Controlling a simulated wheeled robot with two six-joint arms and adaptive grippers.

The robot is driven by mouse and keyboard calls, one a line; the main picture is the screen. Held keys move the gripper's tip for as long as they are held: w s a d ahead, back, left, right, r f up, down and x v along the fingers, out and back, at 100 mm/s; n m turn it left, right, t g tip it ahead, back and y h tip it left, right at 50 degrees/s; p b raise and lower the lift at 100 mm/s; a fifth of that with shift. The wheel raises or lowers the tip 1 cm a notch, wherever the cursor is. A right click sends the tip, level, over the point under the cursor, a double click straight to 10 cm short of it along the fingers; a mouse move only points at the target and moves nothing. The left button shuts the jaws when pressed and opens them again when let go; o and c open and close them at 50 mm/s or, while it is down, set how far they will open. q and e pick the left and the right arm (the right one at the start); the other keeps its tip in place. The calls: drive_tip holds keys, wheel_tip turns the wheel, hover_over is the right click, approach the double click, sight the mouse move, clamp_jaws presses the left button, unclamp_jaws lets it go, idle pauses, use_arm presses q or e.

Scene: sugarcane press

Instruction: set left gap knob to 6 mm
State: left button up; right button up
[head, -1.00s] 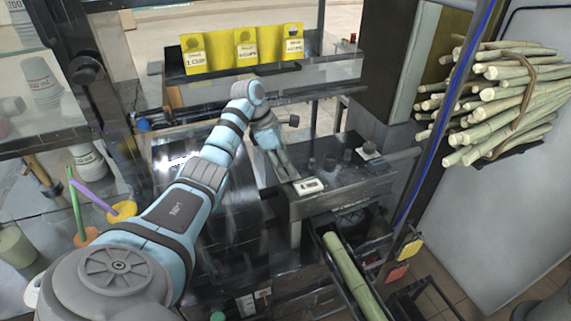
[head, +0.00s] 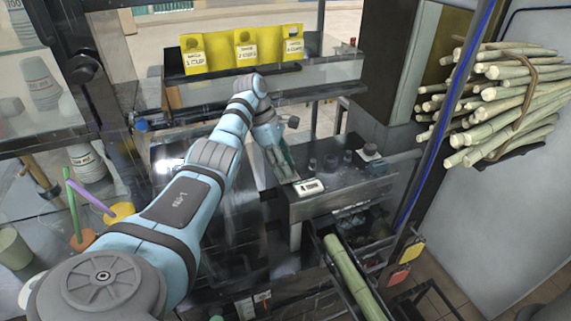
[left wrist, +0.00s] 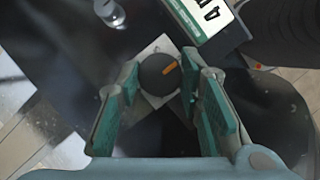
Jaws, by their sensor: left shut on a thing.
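The gap knob (left wrist: 158,76) is a dark round knob with an orange pointer mark, on a light square plate in the left wrist view. The mark points to the upper right of that picture. My left gripper (left wrist: 161,72) is shut on the knob, with a teal-padded finger on each side. In the head view my left gripper (head: 284,168) reaches down to the press top and hides the knob. A small white display (head: 309,187) sits beside it; in the left wrist view the display (left wrist: 203,12) is cut off and shows what looks like a 4. My right gripper is out of view.
Several dark knobs or caps (head: 330,161) stand on the press top to the right of my gripper. A cane stalk (head: 352,275) lies in the chute in front. A cane bundle (head: 505,97) hangs at right. Yellow cup signs (head: 243,49) stand behind.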

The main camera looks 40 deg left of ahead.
use_arm(q)
drive_tip(key=o, duration=0.9)
drive_tip(key=shift+c, duration=0.2)
drive_tip(key=v, duration=1.2)
